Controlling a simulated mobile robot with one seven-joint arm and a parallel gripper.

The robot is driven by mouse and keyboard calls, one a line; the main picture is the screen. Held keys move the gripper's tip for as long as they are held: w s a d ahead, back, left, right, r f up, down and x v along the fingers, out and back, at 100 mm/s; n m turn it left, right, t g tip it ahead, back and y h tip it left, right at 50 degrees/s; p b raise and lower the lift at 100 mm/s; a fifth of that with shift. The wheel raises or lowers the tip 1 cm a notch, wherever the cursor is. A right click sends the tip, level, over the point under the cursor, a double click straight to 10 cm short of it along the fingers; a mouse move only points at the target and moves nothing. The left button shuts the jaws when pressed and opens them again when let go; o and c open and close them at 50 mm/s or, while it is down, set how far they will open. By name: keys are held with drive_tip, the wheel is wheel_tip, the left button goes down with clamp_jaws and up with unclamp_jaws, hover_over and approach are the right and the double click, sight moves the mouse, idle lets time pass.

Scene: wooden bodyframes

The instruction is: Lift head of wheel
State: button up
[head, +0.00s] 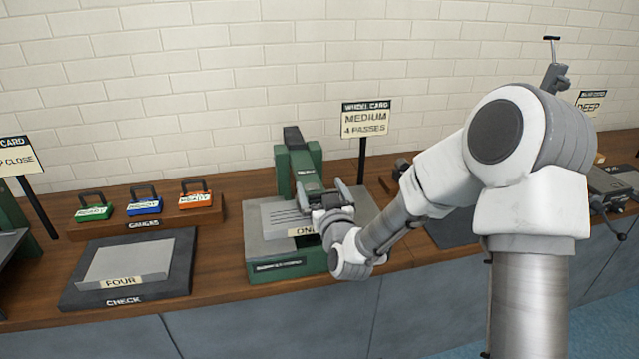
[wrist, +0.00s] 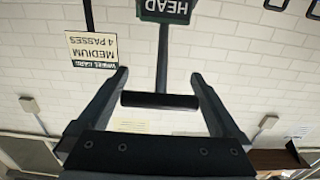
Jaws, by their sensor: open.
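The green wheel machine (head: 283,172) stands on the bench, with a dark top and a grey bed (head: 270,217) labelled ONE. My gripper (head: 322,190) is in front of its column, over the bed. In the wrist view, which is upside down, my gripper (wrist: 160,75) is open. A black bar handle (wrist: 160,100) lies crosswise between the fingers, with a gap at each end. A grey stem (wrist: 163,60) joins it to a green plate marked HEAD (wrist: 166,11). My gripper hides the handle in the head view.
A wheel card reading MEDIUM, 4 PASSES (head: 367,120) stands behind right of the machine. Left are a gauge rack (head: 145,226) with green, blue and orange blocks, and a dark CHECK tray (head: 178,262) holding a plate labelled FOUR (head: 128,259). More equipment (head: 612,183) stands at right.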

idle(0.3)
clamp_jaws()
idle(0.4)
